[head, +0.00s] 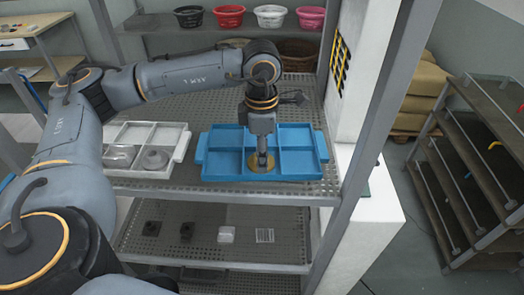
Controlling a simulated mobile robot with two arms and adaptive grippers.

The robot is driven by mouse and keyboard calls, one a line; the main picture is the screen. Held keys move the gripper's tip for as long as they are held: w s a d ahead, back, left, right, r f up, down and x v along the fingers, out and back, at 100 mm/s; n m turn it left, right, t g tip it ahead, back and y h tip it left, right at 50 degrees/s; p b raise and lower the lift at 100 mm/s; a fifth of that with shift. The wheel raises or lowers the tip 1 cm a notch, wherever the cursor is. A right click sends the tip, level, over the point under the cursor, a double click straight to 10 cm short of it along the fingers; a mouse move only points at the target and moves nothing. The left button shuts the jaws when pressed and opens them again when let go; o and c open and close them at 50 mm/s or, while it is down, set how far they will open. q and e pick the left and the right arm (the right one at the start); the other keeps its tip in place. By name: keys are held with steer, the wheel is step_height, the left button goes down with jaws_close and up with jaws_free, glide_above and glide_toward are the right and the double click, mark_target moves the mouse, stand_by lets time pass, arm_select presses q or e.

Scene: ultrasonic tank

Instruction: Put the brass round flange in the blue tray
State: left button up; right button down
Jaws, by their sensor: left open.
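The blue tray (308,171) sits on the upper mesh shelf and is split into several compartments. The brass round flange (254,169) is in the tray's front middle compartment. My left gripper (262,163) points straight down over the flange, with its fingertips at the flange's middle. The fingers are open, and they hide part of the flange. I cannot tell whether they touch it. My right gripper is not in view.
A white divided tray (181,147) with grey round parts stands left of the blue tray. Shelf posts (377,110) rise at the right. Coloured baskets (229,16) stand on a shelf behind. Small parts (226,234) lie on the lower shelf.

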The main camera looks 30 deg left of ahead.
arm_select(q)
steer(key=shift+r, duration=0.25)
step_height(320, 180, up, 6)
steer(key=shift+r+b, duration=0.15)
steer(key=shift+b, duration=0.95)
steer(key=shift+r, duration=0.5)
steer(key=shift+f, duration=0.1)
